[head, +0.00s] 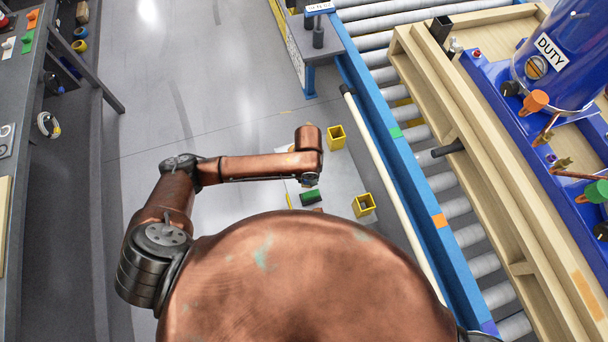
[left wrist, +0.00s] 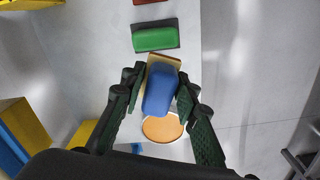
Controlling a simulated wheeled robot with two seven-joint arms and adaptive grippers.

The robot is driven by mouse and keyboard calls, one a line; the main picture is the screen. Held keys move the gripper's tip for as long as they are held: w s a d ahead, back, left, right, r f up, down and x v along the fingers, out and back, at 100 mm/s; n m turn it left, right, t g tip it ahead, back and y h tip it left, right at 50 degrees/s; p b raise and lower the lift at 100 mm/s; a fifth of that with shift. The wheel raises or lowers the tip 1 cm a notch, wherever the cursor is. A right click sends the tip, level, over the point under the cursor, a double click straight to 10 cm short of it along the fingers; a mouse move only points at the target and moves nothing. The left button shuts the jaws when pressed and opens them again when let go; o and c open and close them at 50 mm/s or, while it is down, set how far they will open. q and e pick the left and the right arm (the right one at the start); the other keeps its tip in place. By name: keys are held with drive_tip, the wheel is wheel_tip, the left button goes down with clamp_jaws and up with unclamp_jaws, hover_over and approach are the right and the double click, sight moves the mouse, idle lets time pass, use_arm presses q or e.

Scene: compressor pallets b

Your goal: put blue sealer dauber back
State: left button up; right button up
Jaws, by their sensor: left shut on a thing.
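The blue sealer dauber (left wrist: 160,90) is a rounded blue block on a tan base, seen in the left wrist view. My left gripper (left wrist: 161,82) is shut on it, with one dark green finger pad on each side. A green block with a dark base (left wrist: 155,37) lies just beyond it; it also shows in the head view (head: 312,198). In the head view my left gripper (head: 310,181) is small and mostly hidden under the copper wrist, and the blue dauber cannot be made out. My right gripper is not in view.
A pale surface (left wrist: 191,20) lies under the blocks. An orange disc (left wrist: 163,128) is close below the blue dauber. Yellow square holders (head: 336,138) (head: 364,205) stand to the right of the gripper, before the blue-railed roller conveyor (head: 397,133). A dark shelf (head: 60,150) is at left.

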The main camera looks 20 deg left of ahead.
use_arm(q)
drive_tip(key=w+f, duration=0.1)
drive_tip(key=f, duration=0.1)
drive_tip(key=w+a+f+b, duration=0.1)
drive_tip(key=w+a+f, duration=0.1)
drive_tip(key=w+f, duration=0.1)
drive_tip(key=shift+a+f+b, duration=0.25)
drive_tip(key=shift+f+b, duration=0.1)
drive_tip(key=shift+b, duration=0.05)
drive_tip(key=f, duration=0.1)
drive_tip(key=f+b, duration=0.1)
drive_tip(key=f, duration=0.1)
drive_tip(key=shift+w+a+f, duration=0.15)
drive_tip(key=shift+w+f, duration=0.1)
drive_tip(key=shift+f, duration=0.05)
drive_tip(key=shift+r, duration=0.1)
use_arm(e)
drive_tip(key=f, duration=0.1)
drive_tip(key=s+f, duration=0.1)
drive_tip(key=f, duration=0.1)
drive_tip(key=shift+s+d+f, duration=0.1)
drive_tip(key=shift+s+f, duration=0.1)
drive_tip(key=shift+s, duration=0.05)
use_arm(q)
drive_tip(key=o, duration=1.1)
